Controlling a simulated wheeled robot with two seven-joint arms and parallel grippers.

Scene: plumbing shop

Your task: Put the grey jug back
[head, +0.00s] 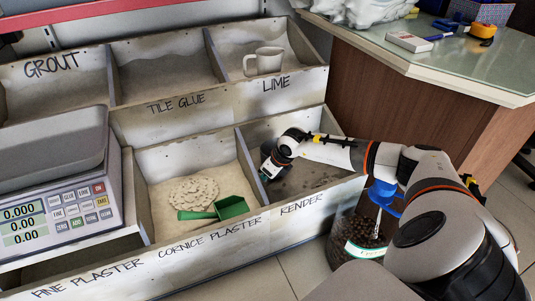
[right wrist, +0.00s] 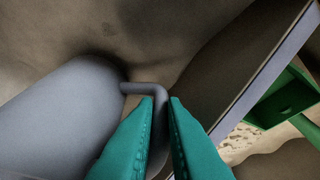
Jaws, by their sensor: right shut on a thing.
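The grey jug (right wrist: 60,118) fills the left of the right wrist view, with its bent handle (right wrist: 152,89) running between my teal fingertips. My right gripper (right wrist: 162,108) is shut on this handle. In the head view my right gripper (head: 266,176) is low inside the bin marked RENDER (head: 322,192), near its divider with CORNICE PLASTER. The jug cannot be made out there, hidden by my gripper and the bin. I cannot tell whether it touches the render. My left gripper is not in view.
A pale jug (head: 267,61) stands in the LIME bin. A green scoop (head: 232,207) lies in the CORNICE PLASTER bin, left of the divider (right wrist: 262,70). A scale (head: 62,205) stands at left. A counter (head: 450,70) and a clear tub (head: 350,240) are at right.

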